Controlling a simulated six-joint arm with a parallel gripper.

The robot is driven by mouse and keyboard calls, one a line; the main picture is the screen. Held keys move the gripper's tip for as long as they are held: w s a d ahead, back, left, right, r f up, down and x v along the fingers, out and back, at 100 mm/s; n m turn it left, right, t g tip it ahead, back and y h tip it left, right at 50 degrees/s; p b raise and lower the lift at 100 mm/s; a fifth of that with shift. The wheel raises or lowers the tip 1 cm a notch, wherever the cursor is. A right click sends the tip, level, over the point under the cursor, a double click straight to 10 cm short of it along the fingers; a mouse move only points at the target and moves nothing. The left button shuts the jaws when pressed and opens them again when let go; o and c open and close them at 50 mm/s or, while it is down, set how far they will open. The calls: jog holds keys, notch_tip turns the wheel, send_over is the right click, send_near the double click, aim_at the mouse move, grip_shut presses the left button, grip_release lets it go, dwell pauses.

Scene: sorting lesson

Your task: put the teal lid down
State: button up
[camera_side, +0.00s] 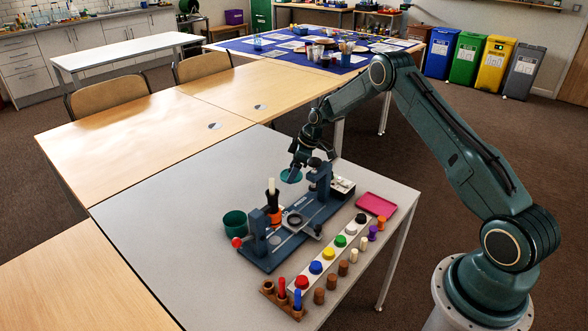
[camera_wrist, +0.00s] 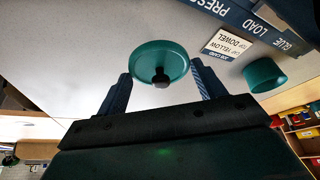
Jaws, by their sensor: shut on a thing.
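The teal lid (camera_side: 291,176) is a round disc held up above the grey table, in front of the press fixture's far end in the side view. My gripper (camera_side: 297,167) is shut on it. In the wrist view my gripper's (camera_wrist: 163,82) two blue fingers stand on either side of the lid (camera_wrist: 158,58), whose dark centre knob faces the camera. A teal cup (camera_side: 235,222) stands apart on the table, left of the fixture; it also shows in the wrist view (camera_wrist: 265,76). The exact contact of fingers and lid is hard to see in the side view.
The blue-grey press fixture (camera_side: 265,250) carries an orange part and a pale dowel. Right of it are a white strip (camera_side: 326,257) of coloured caps, several pegs, a wooden block (camera_side: 283,300) and a pink tray (camera_side: 376,203). The grey table (camera_side: 170,215) is clear at left.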

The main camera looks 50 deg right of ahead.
aim_at(294, 189)
jog(key=shift+f, duration=0.45)
jog(key=shift+f, duration=0.1)
jog(key=shift+f, duration=2.05)
jog(key=shift+f, duration=0.1)
jog(key=o, duration=0.9)
jog(key=shift+o, duration=0.2)
jog(key=v, duration=1.2)
